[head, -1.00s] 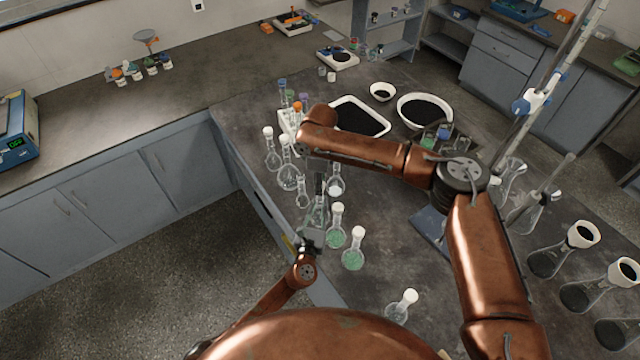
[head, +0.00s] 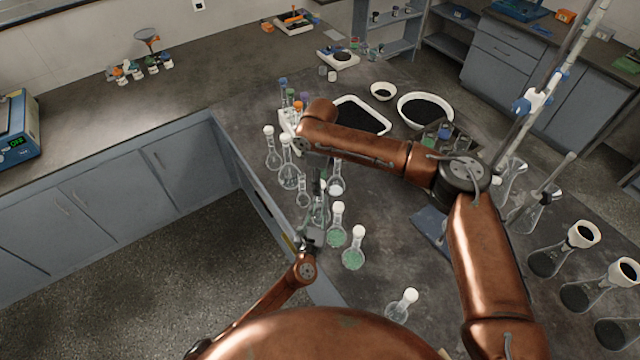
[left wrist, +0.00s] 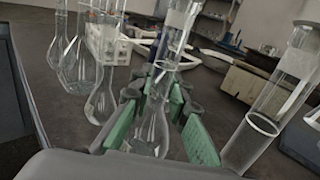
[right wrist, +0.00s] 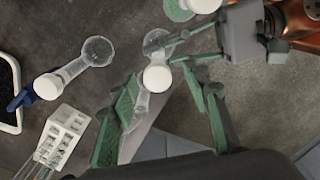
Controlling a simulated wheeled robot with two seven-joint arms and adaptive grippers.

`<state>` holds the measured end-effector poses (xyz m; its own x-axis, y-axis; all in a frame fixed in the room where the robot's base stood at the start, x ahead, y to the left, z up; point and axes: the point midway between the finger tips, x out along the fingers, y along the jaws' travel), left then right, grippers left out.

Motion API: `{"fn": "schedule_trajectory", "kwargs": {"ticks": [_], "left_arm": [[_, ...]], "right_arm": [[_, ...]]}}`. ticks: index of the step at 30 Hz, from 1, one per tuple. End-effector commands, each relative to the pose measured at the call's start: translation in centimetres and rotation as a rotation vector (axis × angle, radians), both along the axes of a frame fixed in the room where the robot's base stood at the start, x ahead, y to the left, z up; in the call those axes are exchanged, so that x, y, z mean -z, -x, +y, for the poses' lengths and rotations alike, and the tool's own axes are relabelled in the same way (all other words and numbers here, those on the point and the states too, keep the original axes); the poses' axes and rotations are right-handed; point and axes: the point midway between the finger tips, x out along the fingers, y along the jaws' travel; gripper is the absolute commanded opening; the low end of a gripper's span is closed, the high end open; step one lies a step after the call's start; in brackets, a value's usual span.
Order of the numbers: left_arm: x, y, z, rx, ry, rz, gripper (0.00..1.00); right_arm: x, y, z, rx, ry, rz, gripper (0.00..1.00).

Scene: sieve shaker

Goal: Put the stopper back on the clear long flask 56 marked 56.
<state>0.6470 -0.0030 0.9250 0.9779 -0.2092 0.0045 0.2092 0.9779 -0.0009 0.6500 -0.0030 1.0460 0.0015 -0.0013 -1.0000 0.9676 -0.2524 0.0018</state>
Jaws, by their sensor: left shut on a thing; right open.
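My left gripper (head: 314,230) is shut on a clear flask (head: 320,212); its green-padded fingers flank that flask (left wrist: 150,130) in the left wrist view. No number is readable. A white stopper (right wrist: 157,78) stands between the open green-padded fingers of my right gripper (right wrist: 168,112). The stopper (head: 322,185) appears at the top of the held flask's neck; how deep it sits cannot be told. In the head view my right gripper (head: 316,176) is above the held flask and partly hides it. My left gripper (right wrist: 180,48) also shows in the right wrist view, close beside the stopper.
White-stoppered flasks with green contents (head: 353,258) stand close on the right. Clear flasks (head: 288,178) and a white rack (right wrist: 60,135) stand behind. A black-filled tray (head: 365,116) lies farther back. The bench edge is just left of the held flask.

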Motion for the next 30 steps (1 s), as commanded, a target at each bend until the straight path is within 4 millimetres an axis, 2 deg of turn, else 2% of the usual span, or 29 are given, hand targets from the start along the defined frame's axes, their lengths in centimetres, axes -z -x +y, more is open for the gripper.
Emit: {"fn": "schedule_trajectory", "kwargs": {"ticks": [1,9,15,20,28,29,30], "left_arm": [[1.0,0.2,0.2,-0.001,-0.006,0.015,0.00],[1.0,0.2,0.2,0.000,-0.006,0.016,0.00],[1.0,0.2,0.2,0.000,-0.006,0.016,0.00],[1.0,0.2,0.2,0.000,-0.006,0.016,0.00],[1.0,0.2,0.2,0.000,-0.006,0.016,0.00],[1.1,0.2,0.2,0.000,-0.006,0.016,0.17],[1.0,0.2,0.2,0.000,-0.006,0.015,0.19]], "right_arm": [[-1.0,0.0,0.0,0.000,0.000,-0.002,0.43],[-6.6,0.1,0.1,0.000,-0.002,-0.001,0.43],[-9.5,0.2,0.1,-0.001,-0.001,-0.001,0.43],[-10.4,0.3,0.0,-0.001,0.000,0.000,0.43],[-10.5,0.3,0.0,-0.001,0.000,0.000,0.43],[-10.5,0.3,0.0,-0.001,0.000,0.000,0.43],[-10.4,0.3,0.0,-0.001,0.001,0.000,0.43]]}}
